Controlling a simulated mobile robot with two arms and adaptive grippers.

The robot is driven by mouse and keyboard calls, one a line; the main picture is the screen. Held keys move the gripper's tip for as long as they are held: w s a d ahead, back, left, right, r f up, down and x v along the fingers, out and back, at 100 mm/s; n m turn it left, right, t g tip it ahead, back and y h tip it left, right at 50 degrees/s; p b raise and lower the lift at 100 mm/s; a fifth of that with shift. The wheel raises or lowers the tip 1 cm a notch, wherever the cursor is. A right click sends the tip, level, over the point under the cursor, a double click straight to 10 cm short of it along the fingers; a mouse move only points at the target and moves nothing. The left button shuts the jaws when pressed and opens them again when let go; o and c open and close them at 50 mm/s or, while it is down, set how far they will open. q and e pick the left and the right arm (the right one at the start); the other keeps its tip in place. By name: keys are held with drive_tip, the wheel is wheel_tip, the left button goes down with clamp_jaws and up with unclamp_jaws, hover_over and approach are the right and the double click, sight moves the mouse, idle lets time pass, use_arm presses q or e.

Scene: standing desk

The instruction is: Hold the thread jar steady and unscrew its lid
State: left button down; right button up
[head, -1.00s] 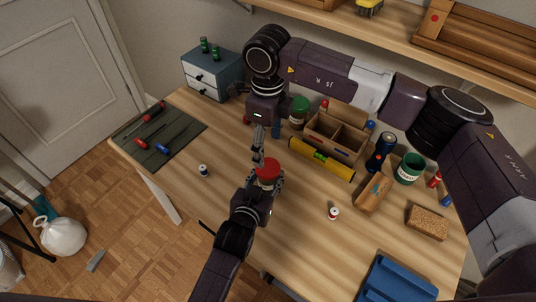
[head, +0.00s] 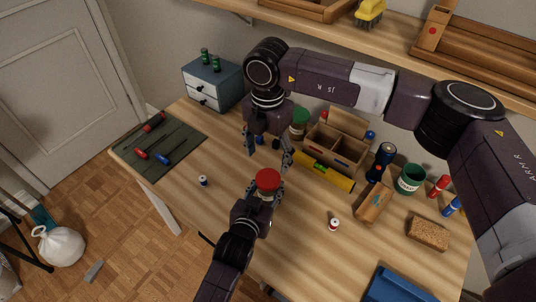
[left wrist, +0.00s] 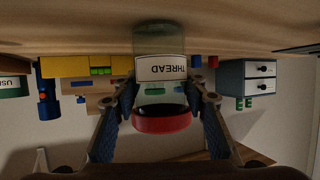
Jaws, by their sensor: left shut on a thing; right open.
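The thread jar is clear glass with a white THREAD label (left wrist: 160,68) and a red lid (head: 267,180). It appears upside down in the left wrist view, where the red lid (left wrist: 162,120) sits on the jar's mouth. My left gripper (head: 264,192) is shut around the jar below the lid, and its fingers flank the jar in the left wrist view (left wrist: 162,108). My right gripper (head: 268,152) is open and empty, fingers spread wide and pointing down, behind and above the lid. The lid hides most of the jar in the head view.
A yellow level (head: 322,170) and wooden divided box (head: 338,150) lie right of the right gripper. Small bottles stand at left (head: 203,181) and right (head: 333,224).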

sight(268, 177)
drive_tip(key=m, duration=0.4)
drive_tip(key=shift+f+m, duration=0.1)
drive_tip(key=shift+m, duration=0.3)
drive_tip(key=shift+f, duration=3.95)
drive_tip(key=shift+c, duration=0.4)
